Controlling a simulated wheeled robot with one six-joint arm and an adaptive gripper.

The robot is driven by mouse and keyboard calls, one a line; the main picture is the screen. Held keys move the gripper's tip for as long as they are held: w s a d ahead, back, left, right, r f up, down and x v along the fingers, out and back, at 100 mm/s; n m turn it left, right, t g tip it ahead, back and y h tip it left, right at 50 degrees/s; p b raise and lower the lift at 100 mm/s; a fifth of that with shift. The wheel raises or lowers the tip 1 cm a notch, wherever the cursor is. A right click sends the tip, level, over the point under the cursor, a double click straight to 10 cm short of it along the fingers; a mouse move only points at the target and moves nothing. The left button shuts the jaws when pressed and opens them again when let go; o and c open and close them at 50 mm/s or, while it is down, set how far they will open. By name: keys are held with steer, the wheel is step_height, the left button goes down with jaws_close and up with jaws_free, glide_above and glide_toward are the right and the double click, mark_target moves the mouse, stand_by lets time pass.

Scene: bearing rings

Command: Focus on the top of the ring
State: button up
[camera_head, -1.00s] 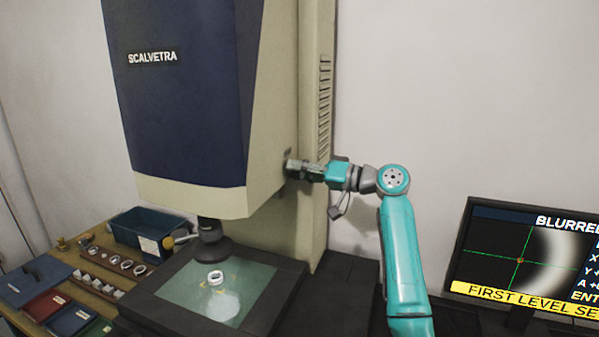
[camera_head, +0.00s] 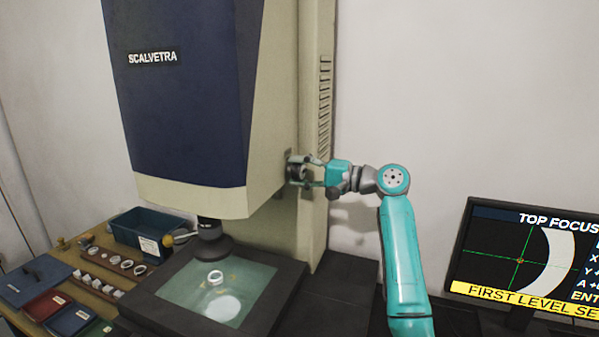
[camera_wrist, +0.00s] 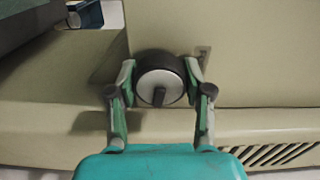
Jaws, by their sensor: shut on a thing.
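A white ring (camera_head: 215,277) lies on the lit glass stage (camera_head: 180,290) under the lens (camera_head: 209,232) of the measuring machine (camera_head: 180,90). My gripper (camera_head: 303,171) is at the right side of the machine's head. In the wrist view its two fingers (camera_wrist: 160,92) are shut on a round focus knob (camera_wrist: 160,80) with a dark rim and a pale face, one finger on each side. The monitor (camera_head: 525,262) reads "TOP FOCUS" and shows a sharp-edged pale arc with green cross lines.
A wooden board (camera_head: 75,262) at the left holds several rings and small parts. A blue bin (camera_head: 140,232) stands behind them, and blue, red and green trays lie in front. The dark bench right of the stage is bare.

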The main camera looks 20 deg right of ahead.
stand_by(0.3)
steer(key=o, duration=1.2)
steer(key=shift+c, duration=0.2)
steer(key=v, duration=1.2)
